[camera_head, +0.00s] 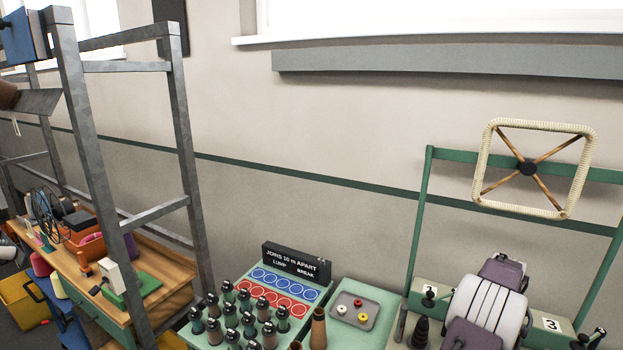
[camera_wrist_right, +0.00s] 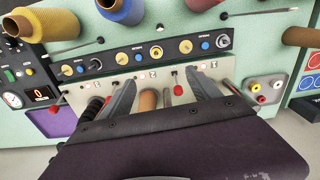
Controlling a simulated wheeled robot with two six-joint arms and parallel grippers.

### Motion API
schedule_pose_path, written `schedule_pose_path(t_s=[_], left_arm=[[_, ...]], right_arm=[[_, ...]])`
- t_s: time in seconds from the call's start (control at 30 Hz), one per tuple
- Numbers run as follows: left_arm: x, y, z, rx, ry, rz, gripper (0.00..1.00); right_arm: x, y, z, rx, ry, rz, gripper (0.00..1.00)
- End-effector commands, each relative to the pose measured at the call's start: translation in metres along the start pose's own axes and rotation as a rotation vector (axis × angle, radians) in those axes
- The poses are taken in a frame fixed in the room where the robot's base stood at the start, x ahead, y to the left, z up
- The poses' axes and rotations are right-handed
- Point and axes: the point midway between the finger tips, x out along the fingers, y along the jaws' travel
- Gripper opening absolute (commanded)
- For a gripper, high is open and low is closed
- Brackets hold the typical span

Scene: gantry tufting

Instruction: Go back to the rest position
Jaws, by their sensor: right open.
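My right gripper (camera_wrist_right: 163,80) shows in the right wrist view with its two grey fingers spread apart. Beyond the gap between them are a brown tube (camera_wrist_right: 148,99) and a red-tipped lever on a machine panel (camera_wrist_right: 210,70). Nothing is clearly held, and I cannot tell how far the fingertips are from the panel. The dark gripper body hides the lower part of that view.
In the wrist view, yarn cones (camera_wrist_right: 58,24) stand above the panel. In the head view, a green bench carries dark-topped bobbins (camera_head: 247,323), a sign (camera_head: 296,262) and a grey tray (camera_head: 354,311). A metal frame (camera_head: 88,150) stands left; a wound square frame (camera_head: 482,165) hangs right.

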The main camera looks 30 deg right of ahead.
Motion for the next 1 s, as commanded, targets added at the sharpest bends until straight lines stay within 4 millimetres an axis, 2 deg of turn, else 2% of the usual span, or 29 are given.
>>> schedule_pose_path(t_s=[0.27,0.43,0.57,0.67,0.7,0.77,0.8,0.87,0.9,1.0], left_arm=[[0.013,0.0,0.001,0.0,0.0,0.0,0.36],[0.023,0.0,0.002,0.0,0.0,0.0,0.36],[0.034,-0.001,0.004,0.0,0.0,0.0,0.36],[0.047,-0.001,0.005,0.0,0.0,0.0,0.36],[0.053,-0.001,0.005,0.0,0.0,0.0,0.36],[0.061,-0.001,0.006,0.0,0.0,0.0,0.36],[0.067,-0.001,0.007,0.0,0.0,0.0,0.36],[0.074,-0.001,0.008,0.0,0.0,0.0,0.36],[0.079,-0.002,0.008,0.0,0.0,0.0,0.36],[0.088,-0.002,0.009,0.0,0.0,0.0,0.36]], right_arm=[[-0.013,-0.072,-0.024,-0.16,0.051,0.013,0.71],[-0.021,-0.143,-0.023,-0.311,0.067,0.011,0.71],[-0.021,-0.214,-0.002,-0.467,0.066,0.003,0.71],[-0.017,-0.283,0.036,-0.633,0.066,-0.005,0.71],[-0.013,-0.311,0.06,-0.709,0.066,-0.01,0.71],[-0.005,-0.349,0.101,-0.819,0.065,-0.017,0.71],[0.001,-0.37,0.131,-0.891,0.066,-0.022,0.71],[0.013,-0.392,0.178,-0.987,0.066,-0.03,0.71],[0.022,-0.4,0.209,-1.046,0.064,-0.035,0.71],[0.049,-0.399,0.281,-1.156,0.059,-0.045,0.71]])
